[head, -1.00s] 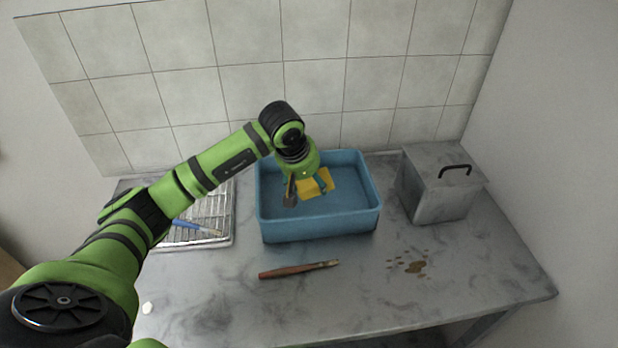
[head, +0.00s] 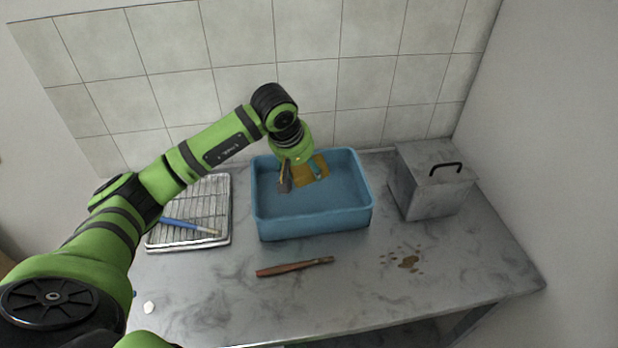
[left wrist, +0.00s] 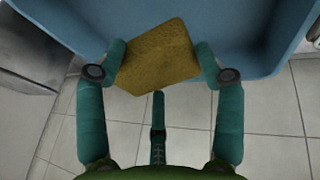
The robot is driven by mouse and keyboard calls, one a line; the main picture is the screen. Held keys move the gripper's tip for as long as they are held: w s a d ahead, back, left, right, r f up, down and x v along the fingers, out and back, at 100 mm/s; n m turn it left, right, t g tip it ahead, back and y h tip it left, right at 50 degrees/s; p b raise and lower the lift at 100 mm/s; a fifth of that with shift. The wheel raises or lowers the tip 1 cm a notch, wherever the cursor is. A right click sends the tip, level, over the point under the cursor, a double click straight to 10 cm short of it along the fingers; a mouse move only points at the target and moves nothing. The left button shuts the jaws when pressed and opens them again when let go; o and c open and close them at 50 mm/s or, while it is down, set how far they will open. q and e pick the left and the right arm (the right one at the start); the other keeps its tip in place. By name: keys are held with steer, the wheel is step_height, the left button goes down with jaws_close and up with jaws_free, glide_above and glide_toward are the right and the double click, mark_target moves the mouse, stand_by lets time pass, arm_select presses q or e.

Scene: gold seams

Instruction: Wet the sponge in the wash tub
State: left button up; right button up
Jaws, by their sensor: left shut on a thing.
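The sponge (head: 311,172) is a flat block, dark ochre, inside the blue wash tub (head: 313,226) near its back wall. My left gripper (head: 301,178) reaches down into the tub and is shut on the sponge. My right gripper is not in view.
A wire rack on a tray (head: 215,200) holding a blue-handled tool (head: 190,227) stands left of the tub. A grey lidded box (head: 430,185) stands right. A wooden-handled tool (head: 292,267) and brown spots (head: 407,260) lie in front. A tiled wall (head: 300,60) closes the back.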

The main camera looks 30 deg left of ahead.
mark_target(304, 169)
arm_select(q)
steer(key=shift+r+p, duration=0.85)
steer(key=shift+r, duration=0.95)
stand_by(0.8)
steer(key=shift+r+p, duration=1.1)
steer(key=shift+r, duration=0.95)
steer(key=shift+s+d+f, duration=0.1)
